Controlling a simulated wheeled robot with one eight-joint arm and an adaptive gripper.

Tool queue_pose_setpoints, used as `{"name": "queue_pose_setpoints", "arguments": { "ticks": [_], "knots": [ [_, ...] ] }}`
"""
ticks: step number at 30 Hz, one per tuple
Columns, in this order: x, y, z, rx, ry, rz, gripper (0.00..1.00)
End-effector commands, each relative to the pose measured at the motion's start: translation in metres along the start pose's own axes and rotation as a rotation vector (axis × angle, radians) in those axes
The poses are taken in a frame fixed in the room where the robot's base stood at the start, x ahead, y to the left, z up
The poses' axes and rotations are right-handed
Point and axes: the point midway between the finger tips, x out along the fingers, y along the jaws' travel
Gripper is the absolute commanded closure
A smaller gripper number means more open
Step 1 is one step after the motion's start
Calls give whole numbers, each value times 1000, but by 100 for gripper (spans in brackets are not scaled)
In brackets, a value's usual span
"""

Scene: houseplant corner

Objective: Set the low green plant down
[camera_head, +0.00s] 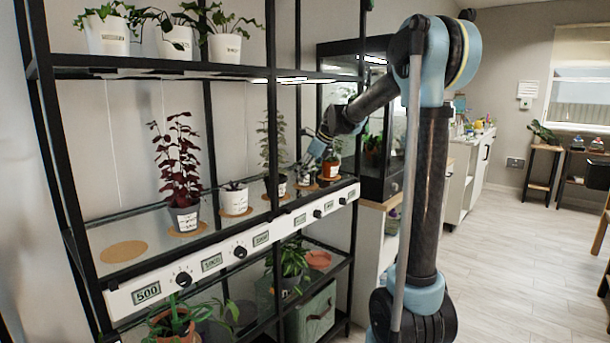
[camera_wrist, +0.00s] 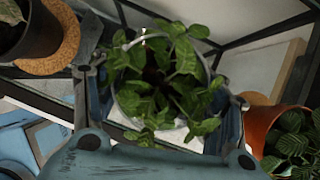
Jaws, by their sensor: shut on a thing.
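My gripper (camera_head: 307,160) reaches over the middle shelf (camera_head: 100,284) from the right. In the wrist view it is shut on the low green plant (camera_wrist: 165,82), with a finger on each side of its pale pot (camera_wrist: 124,38). The leaves hide most of the pot and what lies under it. In the head view the pot (camera_head: 303,179) is small, between a dark pot on its left and a terracotta pot (camera_head: 331,170) on its right. I cannot tell whether its base touches the shelf.
A dark pot (camera_wrist: 32,32) on a cork mat (camera_wrist: 62,58) is close on the left, and a leafy terracotta pot (camera_wrist: 262,125) close on the right. A bare cork mat (camera_head: 123,251) lies at the shelf's left end. The upper shelf (camera_head: 150,66) is overhead.

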Motion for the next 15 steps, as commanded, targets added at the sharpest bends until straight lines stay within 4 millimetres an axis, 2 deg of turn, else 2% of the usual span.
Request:
{"name": "queue_pose_setpoints", "arguments": {
  "ticks": [1,3,4,15],
  "knots": [
    [0,0,0,0,0,0,32],
    [0,0,0,0,0,0,16],
    [0,0,0,0,0,0,14],
    [0,0,0,0,0,0,14]
  ]
}}
